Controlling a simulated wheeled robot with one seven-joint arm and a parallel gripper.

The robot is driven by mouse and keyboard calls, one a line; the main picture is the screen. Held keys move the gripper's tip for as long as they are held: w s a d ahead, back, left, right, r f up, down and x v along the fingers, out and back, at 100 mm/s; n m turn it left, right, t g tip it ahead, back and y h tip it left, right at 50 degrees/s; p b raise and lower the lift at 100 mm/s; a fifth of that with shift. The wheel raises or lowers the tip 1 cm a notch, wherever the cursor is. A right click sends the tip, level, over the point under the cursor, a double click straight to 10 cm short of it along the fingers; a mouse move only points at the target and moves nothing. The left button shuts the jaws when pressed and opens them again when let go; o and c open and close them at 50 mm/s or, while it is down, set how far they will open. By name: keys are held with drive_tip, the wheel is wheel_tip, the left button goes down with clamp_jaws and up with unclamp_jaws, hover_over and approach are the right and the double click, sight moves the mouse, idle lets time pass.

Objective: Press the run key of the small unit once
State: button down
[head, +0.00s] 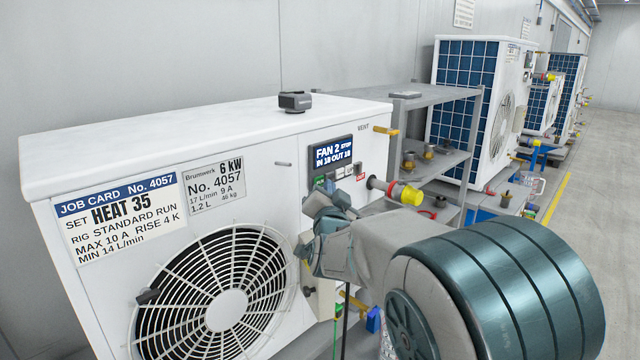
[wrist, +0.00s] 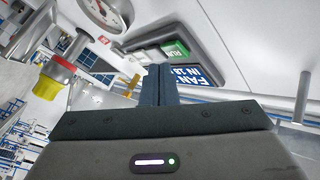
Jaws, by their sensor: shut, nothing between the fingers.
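The small unit (head: 150,140) is a white box with a fan grille, a job card and a "6 kW" plate. Its display (head: 333,152) reads FAN 2 STOP, IN 18, OUT 18. Below the display is a row of keys. The green run key shows in the wrist view (wrist: 175,49), just beyond and slightly right of my fingertips, with paler keys beside it. My gripper (wrist: 160,68) is shut and empty, pointing at the key panel. In the head view my gripper (head: 325,192) is just below the panel and partly hides the keys. I cannot tell whether the fingertips touch it.
A pipe fitting with a yellow cap (head: 411,195) sticks out right of the keys; it also shows in the wrist view (wrist: 47,89). A yellow valve lever (head: 386,130) is above it. A grey shelf (head: 440,125) and larger units stand behind.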

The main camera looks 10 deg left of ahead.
drive_tip(key=s+d+b, duration=0.1)
drive_tip(key=d, duration=0.1)
drive_tip(key=s+d+b, duration=0.2)
idle(0.3)
idle(0.4)
drive_tip(key=s+d+f+n+g+p, duration=0.2)
drive_tip(key=s+d+g, duration=0.3)
drive_tip(key=s, duration=0.5)
drive_tip(key=s+d+f+n+g+h+p, duration=0.1)
drive_tip(key=s+d+f+g, duration=0.4)
drive_tip(key=s, duration=0.6)
drive_tip(key=s+d+f+n+g+h+p, duration=0.1)
drive_tip(key=s+d+f+g+p, duration=0.3)
drive_tip(key=s, duration=0.7)
drive_tip(key=d+n+g+p, duration=0.1)
drive_tip(key=d+g, duration=0.1)
drive_tip(key=d, duration=0.1)
drive_tip(key=shift+d+f+n+g+p, duration=0.2)
drive_tip(key=shift+n+g+p, duration=0.1)
drive_tip(key=shift+n+p, duration=0.1)
